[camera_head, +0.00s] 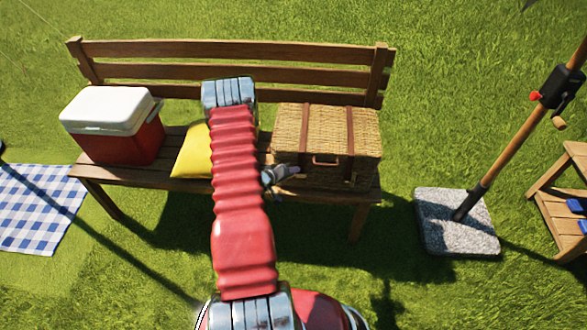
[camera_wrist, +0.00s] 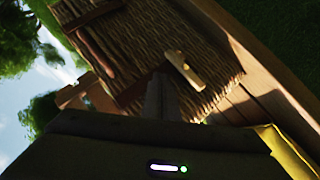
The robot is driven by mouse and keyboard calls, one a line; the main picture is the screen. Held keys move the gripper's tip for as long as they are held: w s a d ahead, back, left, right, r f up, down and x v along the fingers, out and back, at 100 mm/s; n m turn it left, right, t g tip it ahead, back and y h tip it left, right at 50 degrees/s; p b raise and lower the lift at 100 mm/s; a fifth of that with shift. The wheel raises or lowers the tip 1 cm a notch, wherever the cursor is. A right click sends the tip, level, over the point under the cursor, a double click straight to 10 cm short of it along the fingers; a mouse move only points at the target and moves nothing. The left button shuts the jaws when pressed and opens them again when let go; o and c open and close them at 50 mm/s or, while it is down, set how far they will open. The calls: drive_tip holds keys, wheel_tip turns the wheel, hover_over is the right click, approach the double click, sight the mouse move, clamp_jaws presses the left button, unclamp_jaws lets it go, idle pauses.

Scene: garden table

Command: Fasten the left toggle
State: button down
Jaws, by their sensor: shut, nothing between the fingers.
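A wicker basket (camera_head: 287,125) with two brown straps and a front handle (camera_head: 325,161) stands on the bench. In the wrist view the basket's woven front (camera_wrist: 132,45) is tilted. A pale, bar-shaped toggle (camera_wrist: 184,70) shows there, on the side towards the yellow cushion, so I take it as the left one. My gripper (camera_head: 295,169) is at the basket's front left. In the wrist view its dark fingers (camera_wrist: 158,90) are shut and empty, their tips just beside the toggle. I cannot tell whether they touch it. In the head view the left toggle is hidden or too small to make out.
The wooden bench (camera_head: 230,55) carries a red cooler (camera_head: 125,145) with a white lid at left. A yellow cushion (camera_head: 192,155) leans between cooler and basket, partly behind my arm. A parasol base (camera_head: 435,225) stands at right on the grass. Grass in front is open.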

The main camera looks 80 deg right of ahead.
drive_tip(key=shift+r, duration=0.1)
drive_tip(key=shift+w+r, duration=0.1)
drive_tip(key=shift+r, duration=0.75)
wheel_tip(320, 180, up, 2)
drive_tip(key=shift+r, duration=0.1)
drive_tip(key=a+r, duration=0.7)
drive_tip(key=shift+s, duration=0.2)
